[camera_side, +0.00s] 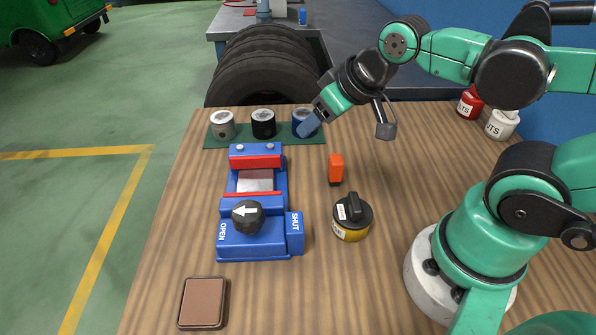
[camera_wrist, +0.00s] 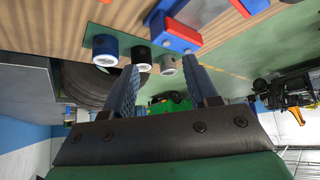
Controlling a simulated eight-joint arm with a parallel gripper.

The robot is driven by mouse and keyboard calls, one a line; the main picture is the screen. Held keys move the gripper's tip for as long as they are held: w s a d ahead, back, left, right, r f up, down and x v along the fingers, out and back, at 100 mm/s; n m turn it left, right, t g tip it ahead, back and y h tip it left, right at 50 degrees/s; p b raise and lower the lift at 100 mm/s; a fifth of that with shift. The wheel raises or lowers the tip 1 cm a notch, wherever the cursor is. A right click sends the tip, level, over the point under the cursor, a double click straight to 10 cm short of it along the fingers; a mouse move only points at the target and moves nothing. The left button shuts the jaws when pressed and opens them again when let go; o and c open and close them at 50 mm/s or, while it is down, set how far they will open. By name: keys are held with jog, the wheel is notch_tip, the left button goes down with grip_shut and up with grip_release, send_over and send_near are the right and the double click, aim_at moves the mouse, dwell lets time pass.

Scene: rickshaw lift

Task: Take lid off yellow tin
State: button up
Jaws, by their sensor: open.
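The yellow tin (camera_side: 350,234) stands on the wooden table, right of the blue vise. Its black lid (camera_side: 353,211) with an upright handle and a white label sits on top of it. My gripper (camera_side: 306,129) is up at the back of the table, near the blue can, well away from the tin. In the wrist view my gripper (camera_wrist: 160,85) shows two blue fingers spread apart with nothing between them. The tin does not show in the wrist view.
A blue vise (camera_side: 255,205) with a black knob stands left of the tin. An orange block (camera_side: 336,168) stands behind the tin. Silver, black and blue cans (camera_side: 263,124) stand on a green mat. A brown pad (camera_side: 203,303) lies front left. Red and white pots (camera_side: 501,124) stand back right.

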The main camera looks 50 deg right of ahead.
jog(key=o, duration=0.6)
jog(key=shift+o, duration=0.2)
jog(key=n+g, duration=0.7)
jog(key=n, duration=0.2)
send_over(356, 201)
notch_tip(356, 201, down, 4)
jog(key=shift+w+f, duration=0.1)
jog(key=shift+w, duration=0.05)
jog(key=shift+f, duration=2.7)
